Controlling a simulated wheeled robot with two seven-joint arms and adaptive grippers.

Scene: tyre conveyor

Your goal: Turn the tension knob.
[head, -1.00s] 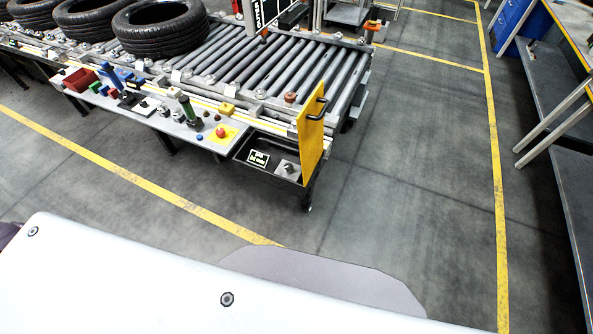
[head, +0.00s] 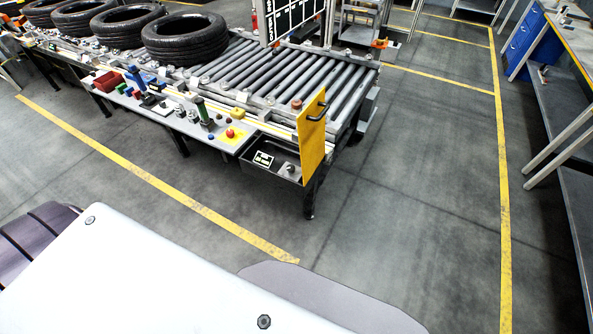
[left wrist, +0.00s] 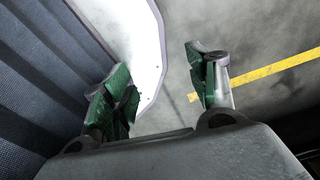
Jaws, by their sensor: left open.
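A grey knob (head: 289,168) sits in a dark open-topped box (head: 266,171) at the near right end of the conveyor's front panel. It looks like the tension knob. A small black-and-white label (head: 263,159) is beside it, too small to read. A yellow plate (head: 312,137) with a black handle stands upright at the box's right side. My left gripper (left wrist: 163,92) shows only in the left wrist view, its green-padded fingers apart with nothing between them. It is over the floor and my white body, away from the knob. My right gripper is not in view.
The roller conveyor (head: 305,75) carries several black tyres (head: 185,40) at the left. A red emergency button (head: 230,132) and other controls line its front panel (head: 180,122). Open floor with yellow lines (head: 170,190) lies between me and the conveyor. A blue cabinet (head: 522,45) stands at the right.

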